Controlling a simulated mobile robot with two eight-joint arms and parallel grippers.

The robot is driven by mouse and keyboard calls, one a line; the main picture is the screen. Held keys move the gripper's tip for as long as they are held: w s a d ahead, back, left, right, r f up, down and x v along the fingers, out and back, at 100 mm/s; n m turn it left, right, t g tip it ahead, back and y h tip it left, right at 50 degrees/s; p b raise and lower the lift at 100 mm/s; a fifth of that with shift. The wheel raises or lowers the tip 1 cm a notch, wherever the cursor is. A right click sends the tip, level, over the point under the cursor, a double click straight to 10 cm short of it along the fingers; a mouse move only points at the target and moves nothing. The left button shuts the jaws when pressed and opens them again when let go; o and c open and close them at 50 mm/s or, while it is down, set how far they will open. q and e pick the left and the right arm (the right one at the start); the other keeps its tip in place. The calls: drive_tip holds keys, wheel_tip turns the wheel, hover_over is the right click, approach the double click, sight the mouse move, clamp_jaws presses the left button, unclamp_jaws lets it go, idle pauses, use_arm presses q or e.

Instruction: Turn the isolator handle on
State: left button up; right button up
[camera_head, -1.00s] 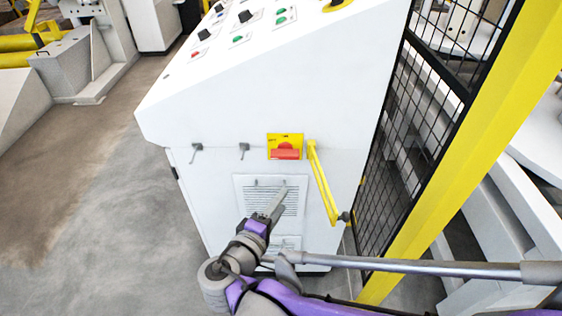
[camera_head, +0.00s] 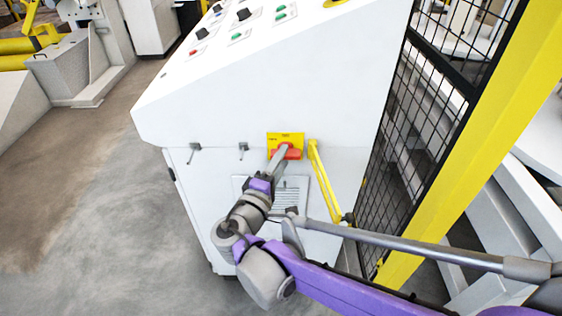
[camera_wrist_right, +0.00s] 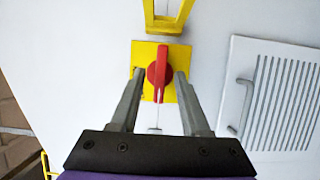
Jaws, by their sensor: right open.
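The isolator is a red handle (camera_wrist_right: 160,73) on a yellow plate (camera_wrist_right: 182,55), mounted on the white cabinet (camera_head: 260,90). In the head view the red handle (camera_head: 293,154) lies across the lower part of its plate (camera_head: 286,138), partly hidden by my right gripper (camera_head: 281,152). In the right wrist view the handle's long axis runs up and down the picture. My right gripper (camera_wrist_right: 158,75) is open, with one finger on each side of the handle and visible gaps to it. I cannot tell whether the tips touch the plate. My left gripper is not in view.
A yellow bar handle (camera_head: 322,180) stands just right of the isolator. Two small latches (camera_head: 243,149) are to its left, and a vent panel (camera_head: 291,192) is below. A black mesh fence (camera_head: 415,120) and yellow post (camera_head: 480,130) stand at the right. Floor (camera_head: 100,210) is clear at left.

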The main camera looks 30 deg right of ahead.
drive_tip(key=shift+d, duration=0.1)
clamp_jaws()
idle(0.4)
use_arm(q)
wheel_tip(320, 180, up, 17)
drive_tip(key=p, duration=1.4)
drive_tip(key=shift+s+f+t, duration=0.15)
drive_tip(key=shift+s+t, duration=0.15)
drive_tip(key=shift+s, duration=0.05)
use_arm(e)
drive_tip(key=shift+s+d+r+m+t+y, duration=0.15)
drive_tip(key=shift+m+y, duration=1.1)
drive_tip(key=shift+m, duration=1)
drive_tip(key=shift+w+d+r+m+t+y, duration=0.1)
drive_tip(key=shift+r+m+t+y, duration=0.1)
drive_tip(key=shift+m+y, duration=1.5)
drive_tip(key=shift+s+d+r+m+t+y, duration=0.15)
drive_tip(key=shift+m+y, duration=0.6)
drive_tip(key=shift+m, duration=2)
